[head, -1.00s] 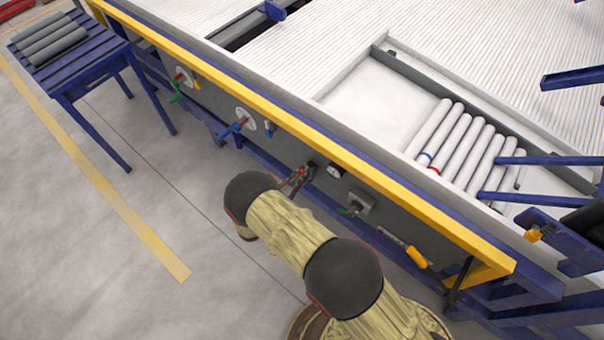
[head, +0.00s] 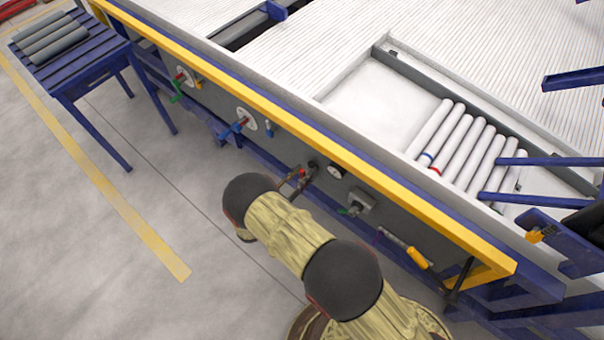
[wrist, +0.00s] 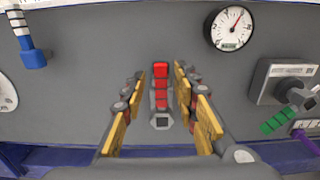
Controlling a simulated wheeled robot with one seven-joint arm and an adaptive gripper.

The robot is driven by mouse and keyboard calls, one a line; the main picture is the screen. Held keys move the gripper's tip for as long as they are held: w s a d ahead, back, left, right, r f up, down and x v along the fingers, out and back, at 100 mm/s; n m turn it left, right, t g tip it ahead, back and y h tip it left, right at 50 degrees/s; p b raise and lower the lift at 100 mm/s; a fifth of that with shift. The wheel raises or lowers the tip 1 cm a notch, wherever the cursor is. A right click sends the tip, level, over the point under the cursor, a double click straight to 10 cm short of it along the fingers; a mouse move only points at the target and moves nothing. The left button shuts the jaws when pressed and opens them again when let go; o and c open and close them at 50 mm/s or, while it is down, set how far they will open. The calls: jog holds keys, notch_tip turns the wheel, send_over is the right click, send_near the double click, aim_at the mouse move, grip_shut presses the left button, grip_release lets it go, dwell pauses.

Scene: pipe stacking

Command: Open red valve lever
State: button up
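The red valve lever (wrist: 161,84) is on the grey panel in the wrist view, upright, with a dark fitting at its lower end. My gripper (wrist: 160,82) is open, with its two yellow-padded fingers on the left and right of the lever. Gaps show between the lever and both fingers, so I see no grip on it. In the head view my gripper (head: 297,177) is at the side panel below the yellow rail. The lever there is mostly hidden by the gripper.
A round gauge (wrist: 232,28) is at upper right of the lever. A grey box with a green handle (wrist: 281,119) is to the right. A blue handle (wrist: 32,53) is at upper left. The yellow rail (head: 345,156) runs above the panel. Open floor (head: 150,230) lies at left.

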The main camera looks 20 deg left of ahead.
jog(key=v, duration=1.1)
jog(key=shift+s, duration=0.2)
jog(key=shift+a, duration=0.1)
